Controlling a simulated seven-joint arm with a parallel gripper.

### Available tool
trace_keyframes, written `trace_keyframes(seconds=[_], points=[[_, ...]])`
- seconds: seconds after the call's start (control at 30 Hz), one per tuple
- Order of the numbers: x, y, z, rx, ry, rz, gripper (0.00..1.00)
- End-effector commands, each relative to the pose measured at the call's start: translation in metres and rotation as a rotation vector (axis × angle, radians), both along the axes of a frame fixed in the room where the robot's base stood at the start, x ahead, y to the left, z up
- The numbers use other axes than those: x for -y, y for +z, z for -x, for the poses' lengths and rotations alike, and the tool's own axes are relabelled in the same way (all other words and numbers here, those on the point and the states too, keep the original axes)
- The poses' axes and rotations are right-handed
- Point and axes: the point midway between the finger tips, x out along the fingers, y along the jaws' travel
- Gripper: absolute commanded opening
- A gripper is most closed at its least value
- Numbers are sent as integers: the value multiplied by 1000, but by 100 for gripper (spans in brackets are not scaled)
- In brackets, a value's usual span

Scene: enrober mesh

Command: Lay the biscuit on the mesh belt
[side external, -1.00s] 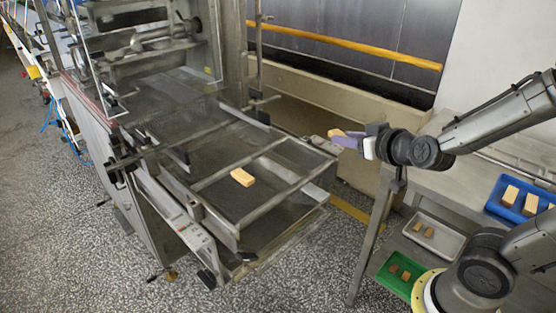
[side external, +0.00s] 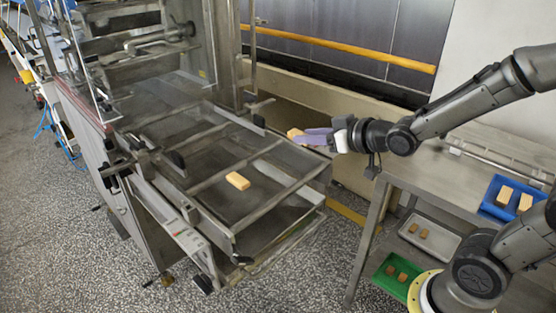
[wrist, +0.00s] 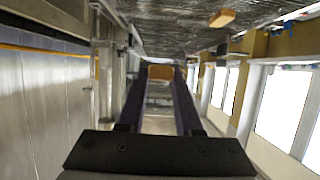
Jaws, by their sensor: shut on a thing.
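My gripper (side external: 305,136), with purple fingers, is shut on a tan biscuit (side external: 293,131). In the side view the held biscuit is at the fingertips, near the right edge of the mesh belt (side external: 207,155) and seemingly raised above it. In the wrist view the held biscuit (wrist: 160,72) shows between the ends of the two fingers. Another biscuit (side external: 237,181) lies on the belt between the metal bars, apart from my gripper. It also shows at the top of the wrist view (wrist: 222,18).
Metal bars cross the belt frame (side external: 290,176). The machine housing (side external: 150,50) stands at the back left.

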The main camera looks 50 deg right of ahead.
Motion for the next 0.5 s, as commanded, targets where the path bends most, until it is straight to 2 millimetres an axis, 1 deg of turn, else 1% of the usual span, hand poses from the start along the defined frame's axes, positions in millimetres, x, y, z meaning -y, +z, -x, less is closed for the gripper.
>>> trace_keyframes(seconds=[0.03,0.23,0.3,0.5], points=[[0,-6,-11,-4,1,1,3],[2,-24,-49,-4,0,1,3],[2,-38,-58,-7,0,0,3],[3,-65,-82,-3,-1,1,3]])
